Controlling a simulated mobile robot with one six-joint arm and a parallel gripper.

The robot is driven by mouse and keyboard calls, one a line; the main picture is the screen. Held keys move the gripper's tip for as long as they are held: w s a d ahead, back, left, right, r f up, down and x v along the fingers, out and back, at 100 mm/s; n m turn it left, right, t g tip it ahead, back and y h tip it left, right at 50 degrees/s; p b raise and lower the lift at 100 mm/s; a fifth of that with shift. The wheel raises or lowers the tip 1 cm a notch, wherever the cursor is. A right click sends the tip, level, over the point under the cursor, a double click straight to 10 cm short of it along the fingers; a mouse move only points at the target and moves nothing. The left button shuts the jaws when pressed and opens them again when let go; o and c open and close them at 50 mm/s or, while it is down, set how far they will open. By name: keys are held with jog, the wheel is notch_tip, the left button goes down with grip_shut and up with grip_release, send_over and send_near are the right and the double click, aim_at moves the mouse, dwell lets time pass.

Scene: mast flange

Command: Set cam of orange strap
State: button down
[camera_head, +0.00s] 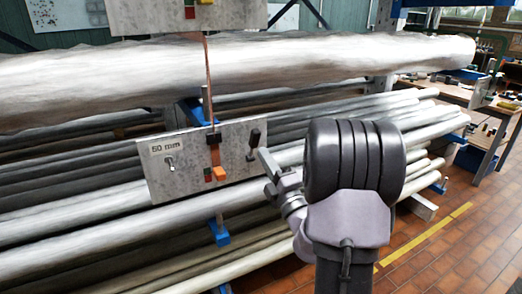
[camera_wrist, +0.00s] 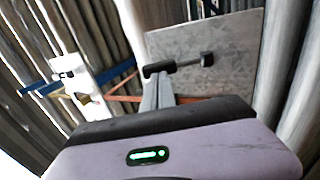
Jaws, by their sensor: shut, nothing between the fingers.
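A black-handled lever (camera_head: 254,136) stands at the plate's right end. My gripper (camera_head: 266,163) is shut and empty just right of and below this lever. In the wrist view the shut fingers (camera_wrist: 158,92) point at the plate (camera_wrist: 225,42), close to a black handle (camera_wrist: 158,69); contact cannot be told. Orange strap (camera_wrist: 127,98) shows left of them.
A small metal toggle (camera_head: 169,163) is on the plate's left end. Another grey panel (camera_head: 160,16) with coloured parts is above. Long poles (camera_head: 60,215) lie stacked behind. A workbench (camera_head: 440,91) stands right; brick floor (camera_head: 450,250) with a yellow line is open there.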

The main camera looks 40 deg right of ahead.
aim_at(257, 139)
jog(key=shift+x, duration=1.45)
jog(key=r+p, duration=0.1)
jog(key=p, duration=0.2)
jog(key=shift+w+d+r, duration=0.1)
jog(key=shift+w, duration=0.05)
jog(key=p, duration=0.2)
jog(key=r+g+p, duration=0.1)
jog(key=p, duration=0.2)
jog(key=shift+w, duration=0.3)
jog(key=g+p, duration=0.1)
jog(key=p, duration=0.2)
jog(key=w+p, duration=0.1)
jog(key=p, duration=0.3)
jog(key=shift+d+r+g+y, duration=0.2)
jog(key=shift+r+g+y, duration=0.1)
jog(key=shift+g, duration=0.1)
jog(key=shift+w+d+f+p, duration=0.15)
jog(key=shift+w+p, duration=0.35)
jog(key=shift+p, duration=0.6)
jog(key=shift+f, duration=0.1)
jog(key=shift+s, duration=0.1)
